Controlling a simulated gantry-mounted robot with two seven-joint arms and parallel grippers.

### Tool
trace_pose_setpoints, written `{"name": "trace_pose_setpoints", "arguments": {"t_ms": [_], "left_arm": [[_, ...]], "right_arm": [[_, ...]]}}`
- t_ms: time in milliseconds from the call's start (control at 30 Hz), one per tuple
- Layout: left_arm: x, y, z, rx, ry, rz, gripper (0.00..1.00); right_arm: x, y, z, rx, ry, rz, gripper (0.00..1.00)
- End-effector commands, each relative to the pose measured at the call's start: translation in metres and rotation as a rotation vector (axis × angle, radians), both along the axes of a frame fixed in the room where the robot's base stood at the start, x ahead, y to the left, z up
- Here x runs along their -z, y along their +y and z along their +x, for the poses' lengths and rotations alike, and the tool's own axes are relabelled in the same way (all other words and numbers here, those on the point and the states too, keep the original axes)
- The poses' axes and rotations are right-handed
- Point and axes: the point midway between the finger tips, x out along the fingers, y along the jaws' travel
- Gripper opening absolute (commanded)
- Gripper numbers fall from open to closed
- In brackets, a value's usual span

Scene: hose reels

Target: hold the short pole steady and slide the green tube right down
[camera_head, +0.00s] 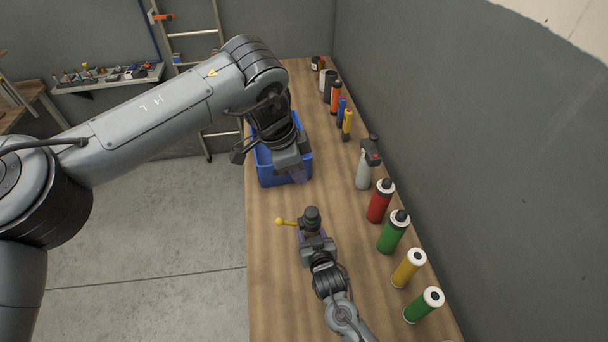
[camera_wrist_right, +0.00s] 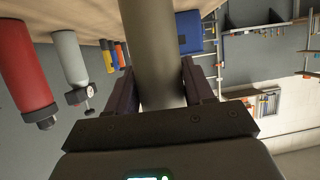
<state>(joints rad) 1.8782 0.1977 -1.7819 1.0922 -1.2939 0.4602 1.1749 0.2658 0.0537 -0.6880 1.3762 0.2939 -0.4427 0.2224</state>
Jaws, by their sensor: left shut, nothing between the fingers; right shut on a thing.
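My right gripper (camera_head: 314,241) is shut around a grey-olive upright cylinder, which I take for the short pole (camera_wrist_right: 158,60); its dark top (camera_head: 311,214) shows in the head view. In the right wrist view the fingers of my right gripper (camera_wrist_right: 158,92) sit on both sides of it. My left gripper (camera_head: 299,176) is shut and empty, over the near right part of the blue crate.
The blue crate (camera_head: 273,180) stands on the wooden table (camera_head: 272,275). A yellow-knobbed rod (camera_head: 281,221) sticks out left beside the pole. A red tube (camera_head: 380,202), a yellow tube (camera_head: 408,269) and a grey bottle (camera_head: 363,177) line the wall side.

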Motion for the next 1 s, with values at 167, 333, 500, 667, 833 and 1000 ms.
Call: {"name": "trace_pose_setpoints", "arguments": {"t_ms": [167,333,500,667,833,1000], "left_arm": [[-0.0068,0.0018,-0.0003,0.000,-0.001,-0.001,0.00],[-0.0071,0.0019,-0.0003,0.000,-0.001,-0.001,0.00],[-0.0070,0.0019,-0.0003,0.000,-0.001,-0.001,0.00],[-0.0070,0.0018,-0.0003,0.000,-0.001,-0.001,0.00],[-0.0069,0.0017,-0.0003,0.000,0.000,-0.001,0.00],[-0.0069,0.0017,-0.0003,0.000,0.000,-0.001,0.00]], "right_arm": [[0.0013,-0.0006,-0.0003,0.001,0.003,-0.002,0.06],[0.0015,-0.0008,-0.0003,0.001,0.003,-0.002,0.06],[0.0014,-0.0008,-0.0003,0.001,0.003,-0.002,0.67],[0.0009,-0.0006,-0.0002,0.001,0.002,-0.001,0.82],[0.0006,-0.0005,-0.0001,0.001,0.001,-0.001,0.82],[-0.0006,-0.0017,-0.0038,0.001,0.001,-0.002,0.82]]}}
